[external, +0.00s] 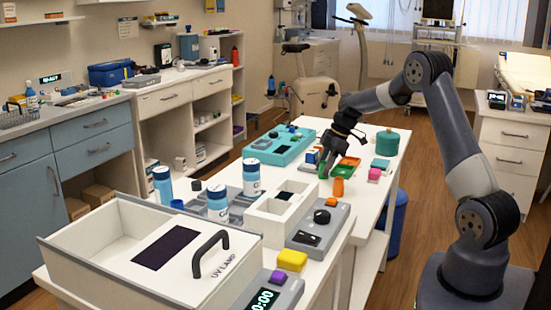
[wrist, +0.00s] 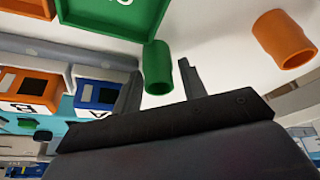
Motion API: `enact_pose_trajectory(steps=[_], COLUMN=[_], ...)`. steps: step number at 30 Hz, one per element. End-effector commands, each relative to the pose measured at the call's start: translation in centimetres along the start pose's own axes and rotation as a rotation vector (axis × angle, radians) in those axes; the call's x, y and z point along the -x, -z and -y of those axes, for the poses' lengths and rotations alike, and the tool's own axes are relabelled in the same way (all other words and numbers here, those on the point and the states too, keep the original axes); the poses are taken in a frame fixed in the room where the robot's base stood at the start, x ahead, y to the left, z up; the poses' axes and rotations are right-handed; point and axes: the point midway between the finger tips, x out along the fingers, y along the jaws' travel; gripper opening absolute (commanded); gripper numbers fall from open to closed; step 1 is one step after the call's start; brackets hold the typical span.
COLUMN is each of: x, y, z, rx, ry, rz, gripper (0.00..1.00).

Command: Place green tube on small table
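The green tube (wrist: 157,68) stands between the two spread fingers of my gripper (wrist: 160,85) in the wrist view, with a gap visible on each side. In the external view the green tube (external: 323,169) is small and partly blocked by my gripper (external: 328,155), which is low over the white table (external: 388,184). My gripper looks open. An orange tube (wrist: 284,40) lies or stands to the right of it in the wrist view; it also shows in the external view (external: 338,187). I cannot tell which surface is the small table.
A green tray (wrist: 115,15) and an orange tray (wrist: 30,8) are close by. A blue box marked A (wrist: 96,92) and an orange box marked B (wrist: 35,88) sit at the left.

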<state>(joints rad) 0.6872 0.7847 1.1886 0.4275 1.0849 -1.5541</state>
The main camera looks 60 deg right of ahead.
Motion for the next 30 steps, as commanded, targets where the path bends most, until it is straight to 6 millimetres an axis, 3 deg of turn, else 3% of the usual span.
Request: enact_pose_trajectory(steps=[7, 20, 26, 30], x=[-0.1, -0.1, 0.1, 1.6], y=[0.0, 0.0, 0.1, 0.7], z=[0.0, 0.0, -0.1, -0.2], rx=[0.000, 0.000, 0.000, 0.002], ry=[-0.001, -0.001, -0.002, -0.005], rz=[0.000, 0.000, 0.000, -0.001], gripper=[0.38, 0.03, 0.03, 0.03])
